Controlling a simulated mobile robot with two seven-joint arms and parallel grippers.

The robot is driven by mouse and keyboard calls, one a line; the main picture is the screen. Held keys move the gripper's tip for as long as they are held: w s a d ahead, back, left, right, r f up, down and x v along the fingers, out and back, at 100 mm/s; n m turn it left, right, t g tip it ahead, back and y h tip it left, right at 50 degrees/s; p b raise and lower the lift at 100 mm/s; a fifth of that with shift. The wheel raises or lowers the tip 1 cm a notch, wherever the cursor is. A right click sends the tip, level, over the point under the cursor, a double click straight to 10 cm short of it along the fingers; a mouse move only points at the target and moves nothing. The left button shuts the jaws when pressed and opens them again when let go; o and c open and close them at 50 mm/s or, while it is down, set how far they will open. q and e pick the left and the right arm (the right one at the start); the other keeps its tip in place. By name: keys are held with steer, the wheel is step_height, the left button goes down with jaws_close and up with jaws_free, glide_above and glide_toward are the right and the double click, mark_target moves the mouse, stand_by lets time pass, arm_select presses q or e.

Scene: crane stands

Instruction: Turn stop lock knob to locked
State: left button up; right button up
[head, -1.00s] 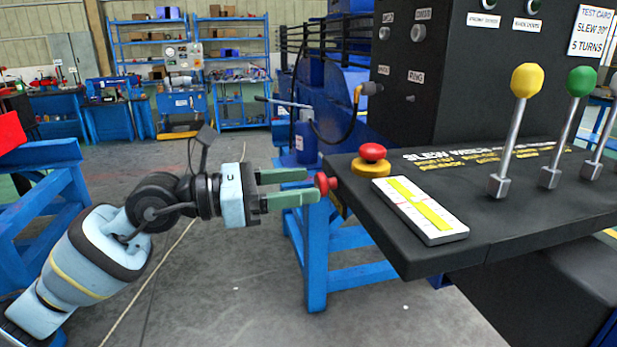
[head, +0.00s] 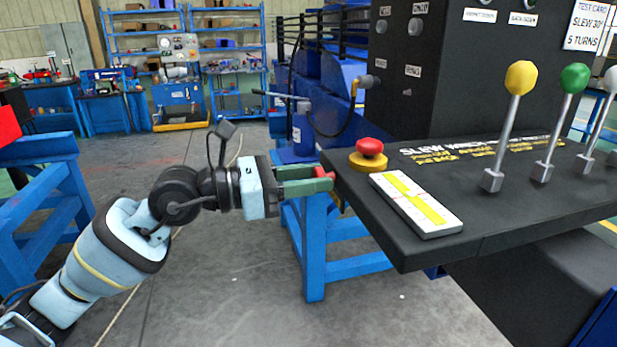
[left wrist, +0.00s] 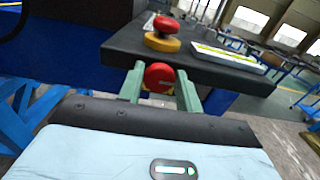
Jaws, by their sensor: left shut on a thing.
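The stop lock knob (left wrist: 159,77) is a round red knob with a pale slot mark on its face, at the side edge of the black console (head: 400,245). In the left wrist view it sits between the two green fingers of my left gripper (left wrist: 160,86). In the head view my left gripper (head: 310,180) reaches in from the left and is shut on the knob, of which only a little red (head: 322,172) shows at the fingertips. The slot mark looks about level in the wrist view. My right gripper is out of view.
A red mushroom button (head: 369,148) on a yellow base stands on the console just above the knob. A white and yellow gauge strip (head: 416,204) and levers with yellow (head: 521,78), green (head: 574,78) and grey tops are further right. A blue stand (head: 315,250) is below.

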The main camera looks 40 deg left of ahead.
arm_select(q)
steer(key=shift+c, duration=0.2)
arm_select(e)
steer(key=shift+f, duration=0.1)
arm_select(q)
steer(key=shift+s+d+f+m+b, duration=0.15)
steer(key=shift+m+b, duration=2.7)
steer(key=shift+m, duration=1.6)
steer(key=shift+w+f+m+b, duration=0.1)
steer(key=shift+m+b, duration=2.75)
steer(key=shift+m, duration=1.6)
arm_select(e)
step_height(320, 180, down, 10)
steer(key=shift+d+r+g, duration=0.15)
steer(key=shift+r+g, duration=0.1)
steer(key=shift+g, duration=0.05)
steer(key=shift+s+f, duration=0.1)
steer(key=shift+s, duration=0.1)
arm_select(q)
steer(key=o, duration=0.9)
steer(key=shift+s, duration=0.1)
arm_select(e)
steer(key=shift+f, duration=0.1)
arm_select(q)
steer(key=shift+o, duration=0.2)
